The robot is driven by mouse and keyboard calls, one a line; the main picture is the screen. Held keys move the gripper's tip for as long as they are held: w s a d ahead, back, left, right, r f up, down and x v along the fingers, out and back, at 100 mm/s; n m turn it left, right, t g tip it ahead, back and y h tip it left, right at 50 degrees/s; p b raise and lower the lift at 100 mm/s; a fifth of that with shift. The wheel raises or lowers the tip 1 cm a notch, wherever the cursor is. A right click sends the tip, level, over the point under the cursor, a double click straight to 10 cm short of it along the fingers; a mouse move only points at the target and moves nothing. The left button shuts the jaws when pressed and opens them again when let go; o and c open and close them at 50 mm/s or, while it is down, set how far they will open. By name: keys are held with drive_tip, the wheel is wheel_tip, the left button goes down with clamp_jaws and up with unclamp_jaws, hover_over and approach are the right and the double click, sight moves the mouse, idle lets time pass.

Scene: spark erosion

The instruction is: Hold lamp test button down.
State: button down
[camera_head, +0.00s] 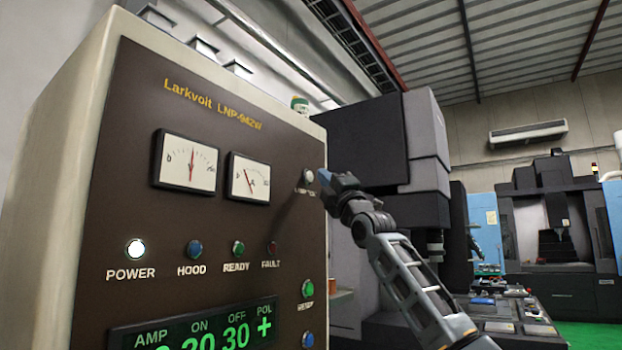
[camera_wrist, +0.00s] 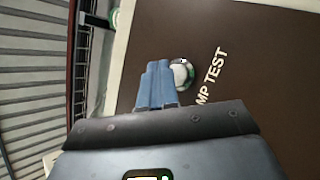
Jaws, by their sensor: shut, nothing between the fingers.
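The lamp test button (camera_head: 308,176) is a small round light-coloured button at the upper right of the brown panel. In the wrist view the button (camera_wrist: 182,74) sits in a metal ring, with the lettering "MP TEST" beside it. My gripper (camera_head: 322,178) is at the button from the right, its blue fingers shut and empty. In the wrist view my gripper (camera_wrist: 158,70) has its fingertips beside the button's edge and covers part of its surround. I cannot tell whether the tips touch the button or whether it is pressed in.
The panel (camera_head: 120,200) carries two dials (camera_head: 187,162), a lit white POWER lamp (camera_head: 136,249), dim HOOD, READY and FAULT lamps, and a green display (camera_head: 195,330). A green button (camera_head: 308,288) lies below the lamp test button. A dark machine head (camera_head: 365,140) stands behind my gripper.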

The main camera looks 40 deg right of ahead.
drive_tip(key=shift+s+d+b, duration=0.3)
drive_tip(key=shift+s+b, duration=0.05)
drive_tip(key=shift+s, duration=0.4)
drive_tip(key=shift+s+d+b, duration=0.25)
drive_tip(key=shift+s+b, duration=0.1)
drive_tip(key=shift+s, duration=0.45)
drive_tip(key=shift+s+d+b, duration=0.3)
drive_tip(key=shift+s+b, duration=0.05)
drive_tip(key=shift+s, duration=0.4)
